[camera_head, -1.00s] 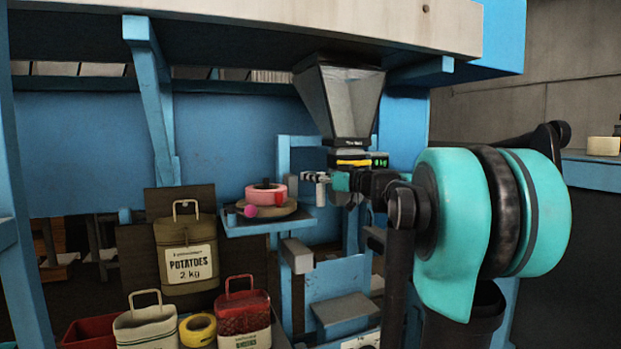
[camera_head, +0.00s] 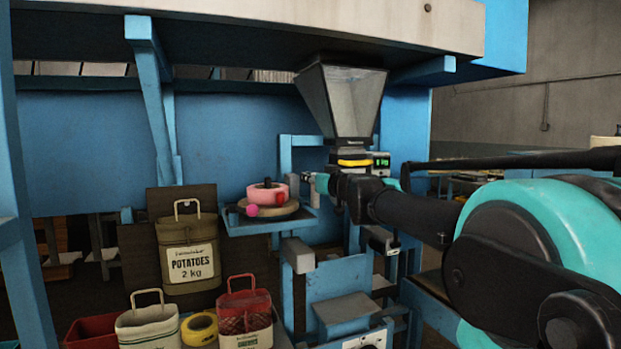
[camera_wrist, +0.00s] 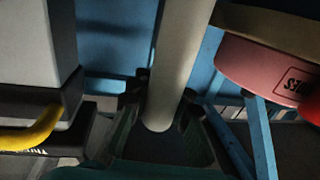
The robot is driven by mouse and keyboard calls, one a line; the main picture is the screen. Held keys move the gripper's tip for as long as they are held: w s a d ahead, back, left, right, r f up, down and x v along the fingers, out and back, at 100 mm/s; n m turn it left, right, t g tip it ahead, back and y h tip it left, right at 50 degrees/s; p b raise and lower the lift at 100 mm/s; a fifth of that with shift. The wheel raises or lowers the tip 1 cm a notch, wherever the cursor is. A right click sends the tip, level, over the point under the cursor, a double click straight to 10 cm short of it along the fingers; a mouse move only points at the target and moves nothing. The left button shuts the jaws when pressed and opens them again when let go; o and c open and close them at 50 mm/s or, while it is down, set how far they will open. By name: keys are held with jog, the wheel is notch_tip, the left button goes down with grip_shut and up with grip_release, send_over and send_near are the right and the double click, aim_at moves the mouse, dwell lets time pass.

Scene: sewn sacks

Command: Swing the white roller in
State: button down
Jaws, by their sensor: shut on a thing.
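The white roller (camera_wrist: 178,55) is a pale, smooth upright cylinder in the wrist view. My gripper (camera_wrist: 162,100) is shut around its lower part, with dark fingers on both sides. In the head view my gripper (camera_head: 320,182) reaches left below the hopper, just right of the pink tape roll (camera_head: 267,193). The roller is small and mostly hidden behind my gripper there. The pink roll lies on a round tan disc (camera_head: 262,209) and also shows at the right of the wrist view (camera_wrist: 275,78), apart from the roller.
A grey hopper (camera_head: 343,100) with a yellow bar (camera_head: 353,163) stands above and behind my gripper. Below stand a potato sack (camera_head: 189,250), a white bag (camera_head: 147,325) and a red bag (camera_head: 245,310).

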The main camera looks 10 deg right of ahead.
jog(key=shift+s+a+m+t+h, duration=0.1)
jog(key=shift+a+m+t+h, duration=0.15)
jog(key=shift+m+h, duration=0.45)
jog(key=shift+s+a+m+t+h, duration=0.2)
jog(key=shift+m+h, duration=0.25)
jog(key=shift+h, duration=0.6)
jog(key=shift+s+a+m+t+h, duration=0.1)
jog(key=shift+a+m+t+h, duration=0.15)
jog(key=shift+m+h, duration=0.45)
jog(key=shift+h, duration=0.45)
jog(key=c, duration=1.4)
grip_release()
jog(key=s, duration=0.8)
jog(key=s+d, duration=0.1)
jog(key=s, duration=0.3)
